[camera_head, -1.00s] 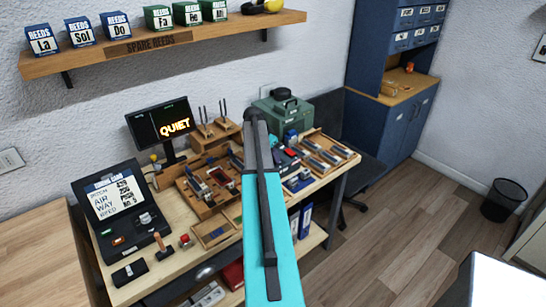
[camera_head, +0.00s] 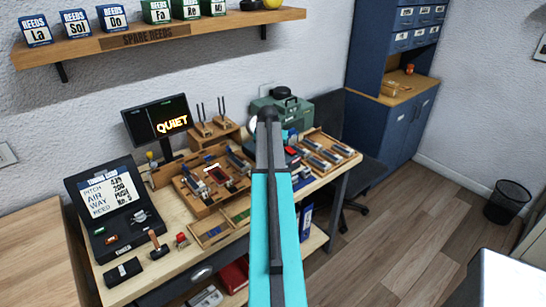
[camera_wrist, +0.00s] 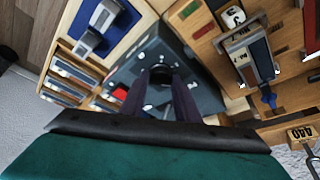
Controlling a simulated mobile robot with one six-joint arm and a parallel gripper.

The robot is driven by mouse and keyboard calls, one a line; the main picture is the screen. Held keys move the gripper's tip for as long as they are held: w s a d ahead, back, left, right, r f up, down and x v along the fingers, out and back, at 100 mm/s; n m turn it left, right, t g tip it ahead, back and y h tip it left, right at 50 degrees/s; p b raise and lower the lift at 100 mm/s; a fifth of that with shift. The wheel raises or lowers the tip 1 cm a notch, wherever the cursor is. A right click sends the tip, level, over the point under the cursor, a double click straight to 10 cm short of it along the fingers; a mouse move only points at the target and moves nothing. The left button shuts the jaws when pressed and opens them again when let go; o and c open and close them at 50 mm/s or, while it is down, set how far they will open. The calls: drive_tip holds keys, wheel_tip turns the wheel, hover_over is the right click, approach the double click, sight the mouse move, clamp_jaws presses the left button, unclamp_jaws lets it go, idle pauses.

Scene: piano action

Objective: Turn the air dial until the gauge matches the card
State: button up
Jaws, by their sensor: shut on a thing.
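In the wrist view my gripper (camera_wrist: 162,92) has its two dark fingers closed on a round black knob, which looks like the air dial (camera_wrist: 161,73), on a dark grey box (camera_wrist: 185,68). In the head view my arm hides the gripper and most of that box. The card (camera_head: 110,194) stands in the lid of an open black case at the left of the bench. It lists pitch, air, way and reed, with air seeming to read 200. I cannot make out the gauge or its reading.
A green case (camera_head: 292,108) stands at the back of the bench, close to my gripper. A tray of reeds (camera_head: 330,150) lies to the right. A wooden reed stand (camera_head: 195,200) is left of my arm. A screen (camera_head: 157,122) shows "QUIET".

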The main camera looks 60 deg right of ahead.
drive_tip(key=shift+s+f+n+t+b, duration=0.1)
drive_tip(key=shift+n+t+b, duration=0.1)
drive_tip(key=shift+n, duration=0.3)
drive_tip(key=shift+s+n+t+b, duration=0.1)
drive_tip(key=shift+n+b, duration=0.05)
drive_tip(key=shift+n, duration=0.35)
drive_tip(key=o, duration=1)
drive_tip(key=shift+o, duration=0.2)
drive_tip(key=b+v, duration=0.3)
drive_tip(key=v, duration=1.1)
drive_tip(key=shift+d, duration=0.3)
drive_tip(key=shift+s, duration=0.1)
